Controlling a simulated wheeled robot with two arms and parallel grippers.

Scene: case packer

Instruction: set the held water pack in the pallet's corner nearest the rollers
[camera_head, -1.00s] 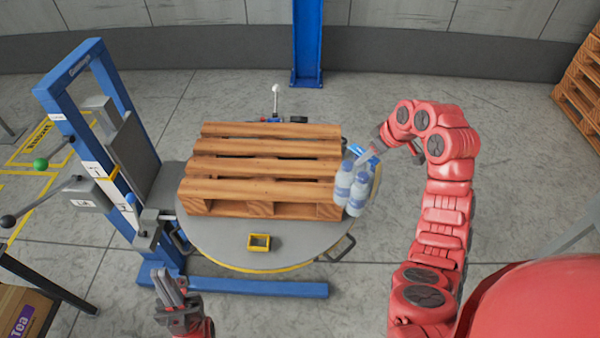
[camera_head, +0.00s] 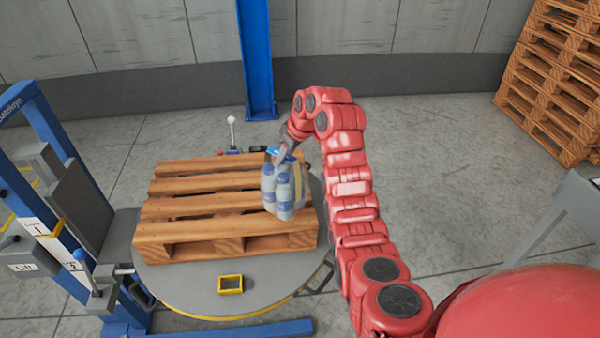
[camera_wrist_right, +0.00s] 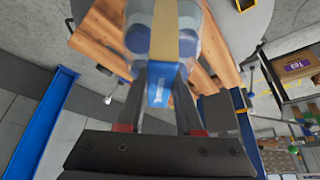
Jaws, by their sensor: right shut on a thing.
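The water pack (camera_head: 279,190), clear bottles with pale blue labels, is held over the right part of the wooden pallet (camera_head: 190,207). It appears upright; I cannot tell whether it touches the slats. My right gripper (camera_head: 289,156) is shut on the pack's top, at a blue handle piece. In the right wrist view the fingers (camera_wrist_right: 160,88) close on the blue handle (camera_wrist_right: 160,83) with the bottles (camera_wrist_right: 138,38) beyond and the pallet slats (camera_wrist_right: 100,40) behind. The rollers are not identifiable in these views. My left gripper is out of the head view.
The pallet lies on a round grey turntable (camera_head: 190,292) with a small yellow frame (camera_head: 230,284) at its front. A blue lift frame (camera_head: 62,190) stands left. A blue post (camera_head: 257,60) stands behind, and stacked pallets (camera_head: 553,85) are at the back right. The pallet's left slats are bare.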

